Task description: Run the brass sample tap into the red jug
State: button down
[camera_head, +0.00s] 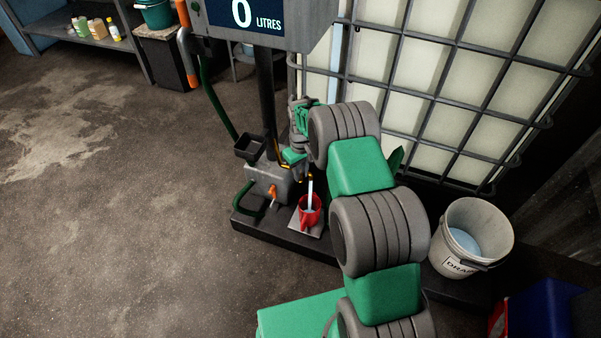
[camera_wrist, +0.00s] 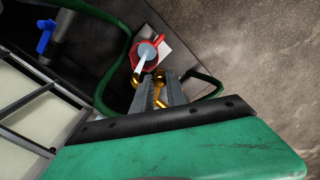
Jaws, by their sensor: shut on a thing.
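The red jug (camera_head: 309,216) stands upright on a light square plate (camera_head: 296,226) at the foot of the column. It also shows in the wrist view (camera_wrist: 158,43) with pale blue liquid inside. The brass sample tap (camera_head: 284,171) is above and beside it; its brass parts show around my fingertips in the wrist view (camera_wrist: 160,75). A pale stream (camera_head: 310,189) runs down from the tap into the jug. My gripper (camera_wrist: 159,82) is shut on the tap's brass handle; the exact contact is partly hidden by the fingers.
The display (camera_head: 257,17) reads 0 LITRES. A white drain bucket (camera_head: 452,266) with bluish liquid stands right of my arm. A caged tank (camera_head: 430,75) is behind. An orange-handled valve (camera_head: 273,193) and green hose (camera_head: 243,199) are left of the jug. The floor at left is clear.

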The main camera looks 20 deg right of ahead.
jog(key=c, duration=1.3)
grip_release()
notch_tip(320, 180, up, 8)
jog(key=shift+f+p, duration=0.1)
jog(key=shift+p, duration=0.65)
